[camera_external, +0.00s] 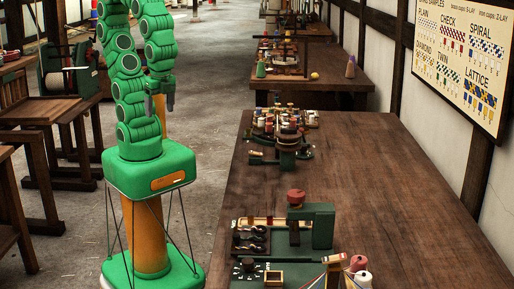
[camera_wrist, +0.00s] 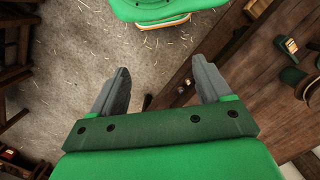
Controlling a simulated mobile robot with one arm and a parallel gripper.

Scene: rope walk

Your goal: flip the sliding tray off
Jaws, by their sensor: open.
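My gripper (camera_external: 160,104) hangs over the aisle floor, left of the long workbench and apart from it. In the wrist view its two grey fingers (camera_wrist: 162,72) are spread with nothing between them. A dark green device with a red-brown knob (camera_external: 295,197) stands on the near part of the bench. Beside it a dark compartmented tray (camera_external: 250,241) holds small twisted pieces. I cannot tell for certain whether this is the sliding tray or what position it is in.
The bench (camera_external: 400,190) is bare along its right side. A round green device (camera_external: 287,150) and several spools stand farther back. A sample chart (camera_external: 465,50) hangs on the wall. Wooden stands (camera_external: 40,110) line the left.

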